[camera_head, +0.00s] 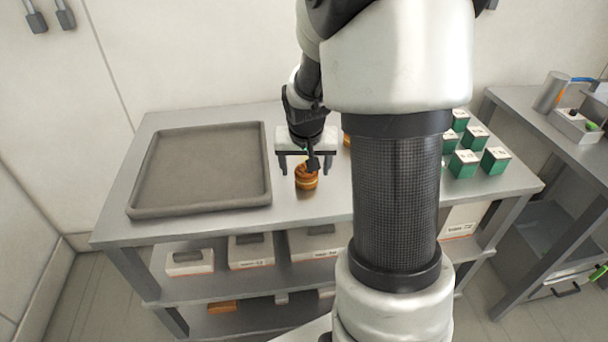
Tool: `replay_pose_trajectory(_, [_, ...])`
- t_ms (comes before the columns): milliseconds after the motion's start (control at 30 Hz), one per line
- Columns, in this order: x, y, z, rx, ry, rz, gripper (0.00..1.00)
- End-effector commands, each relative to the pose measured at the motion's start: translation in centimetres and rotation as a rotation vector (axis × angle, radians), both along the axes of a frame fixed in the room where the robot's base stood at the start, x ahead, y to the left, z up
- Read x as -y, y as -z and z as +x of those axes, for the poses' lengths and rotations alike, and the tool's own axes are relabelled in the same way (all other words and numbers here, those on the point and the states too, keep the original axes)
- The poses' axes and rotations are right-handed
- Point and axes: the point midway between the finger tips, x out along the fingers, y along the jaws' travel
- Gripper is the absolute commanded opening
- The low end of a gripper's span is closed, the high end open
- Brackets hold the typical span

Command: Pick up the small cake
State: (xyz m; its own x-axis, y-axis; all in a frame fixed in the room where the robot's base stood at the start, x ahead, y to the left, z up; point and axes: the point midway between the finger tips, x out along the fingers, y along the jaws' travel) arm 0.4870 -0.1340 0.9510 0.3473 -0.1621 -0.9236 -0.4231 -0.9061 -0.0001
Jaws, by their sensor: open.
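A small round cake (307,181), golden brown with a paler band, stands on the grey metal table just right of the tray. My gripper (305,170) is over it, pointing down, with one finger to each side of the cake in the picture. The fingers are apart and nothing is held between them. Part of the gripper hides the cake's top. I cannot tell how far the fingertips are above the tabletop. Another orange-brown item (347,140) shows partly behind my arm.
A large empty grey tray (268,165) lies on the table's left side. Several green and white boxes (463,164) stand at the right. Boxes (250,252) fill the shelf below. A second counter (520,104) is at far right. My arm hides the table's middle.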

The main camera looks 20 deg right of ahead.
Motion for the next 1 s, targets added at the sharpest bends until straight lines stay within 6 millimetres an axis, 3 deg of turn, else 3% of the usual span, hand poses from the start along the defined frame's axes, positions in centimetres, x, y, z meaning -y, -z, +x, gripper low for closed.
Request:
replay_pose_trajectory(33, [0.3, 1.1, 0.1, -0.004, 0.003, 0.001, 0.7])
replay_pose_trajectory(200, [0.7, 3.0, 0.8, -0.002, 0.001, 0.0, 0.7])
replay_pose_trajectory(500, [0.8, 3.3, 1.0, 0.0, 0.001, 0.0, 0.7])
replay_pose_trajectory(700, [0.8, 3.3, 1.0, 0.0, 0.0, 0.0, 0.38])
replay_pose_trajectory(1000, [0.8, 3.1, 1.0, 0.001, 0.0, 0.0, 0.38])
